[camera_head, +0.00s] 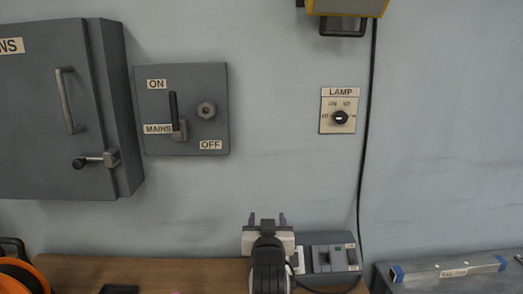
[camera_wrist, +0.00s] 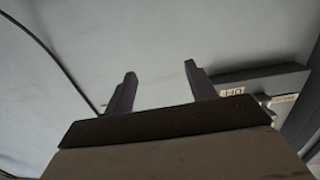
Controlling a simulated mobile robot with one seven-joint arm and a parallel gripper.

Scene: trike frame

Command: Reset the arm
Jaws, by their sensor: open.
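My gripper (camera_head: 267,219) is at the bottom middle of the head view, above the wooden bench and in front of the wall. Its two dark fingers point up and stand apart. In the wrist view my gripper (camera_wrist: 160,78) shows the same two fingers spread with nothing between them. My arm below it hides part of the bench.
A grey mains switch box (camera_head: 215,105) and a larger cabinet (camera_head: 50,160) with handles are on the wall at left. A lamp switch (camera_head: 338,110) is at right, beside a hanging black cable (camera_head: 367,110). A grey device (camera_head: 330,258) sits close right of my gripper.

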